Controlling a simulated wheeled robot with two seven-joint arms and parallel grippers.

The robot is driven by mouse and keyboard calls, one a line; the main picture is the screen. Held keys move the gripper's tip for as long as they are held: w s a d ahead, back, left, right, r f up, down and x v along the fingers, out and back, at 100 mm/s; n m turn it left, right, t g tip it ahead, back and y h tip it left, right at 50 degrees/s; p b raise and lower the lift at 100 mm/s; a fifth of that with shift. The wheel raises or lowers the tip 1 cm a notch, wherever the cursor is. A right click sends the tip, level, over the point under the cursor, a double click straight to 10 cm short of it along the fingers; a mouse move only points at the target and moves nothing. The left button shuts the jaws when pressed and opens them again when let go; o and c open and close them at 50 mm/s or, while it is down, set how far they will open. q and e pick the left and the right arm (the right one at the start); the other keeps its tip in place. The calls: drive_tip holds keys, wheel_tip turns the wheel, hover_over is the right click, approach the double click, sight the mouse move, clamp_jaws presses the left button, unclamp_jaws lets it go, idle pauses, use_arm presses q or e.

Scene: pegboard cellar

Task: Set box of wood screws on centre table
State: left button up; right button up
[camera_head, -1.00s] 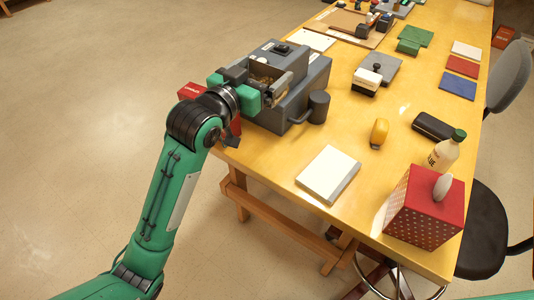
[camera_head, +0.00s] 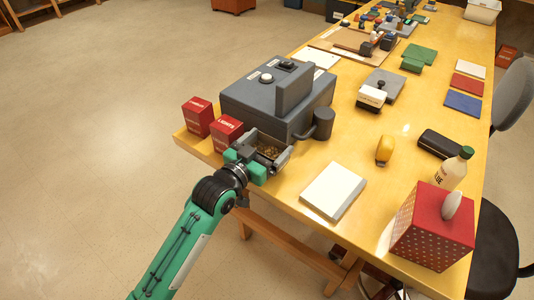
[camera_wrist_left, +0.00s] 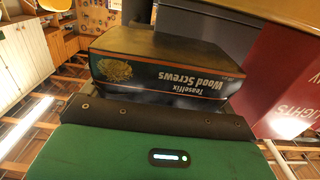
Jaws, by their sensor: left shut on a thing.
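The box of wood screws (camera_head: 269,151), a small dark box with a brownish screw picture, is in my left gripper (camera_head: 262,156). The jaws are shut on it, at the near left edge of the yellow table (camera_head: 405,125), in front of a grey machine. I cannot tell whether its underside touches the table. In the left wrist view the box (camera_wrist_left: 165,72) fills the upper middle, its "Wood Screws" print upside down. My right gripper is not in view.
Two red boxes (camera_head: 197,117) (camera_head: 226,132) stand left of the gripper. The grey machine (camera_head: 272,92) and a dark mug (camera_head: 323,123) are just behind. A white pad (camera_head: 333,190) lies to the right, with a yellow item (camera_head: 385,150) beyond. A red dotted tissue box (camera_head: 433,228) is at the near right.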

sight(273, 148)
use_arm(q)
wheel_tip(273, 148, down, 2)
drive_tip(key=shift+f, duration=0.6)
drive_tip(key=o, duration=1.1)
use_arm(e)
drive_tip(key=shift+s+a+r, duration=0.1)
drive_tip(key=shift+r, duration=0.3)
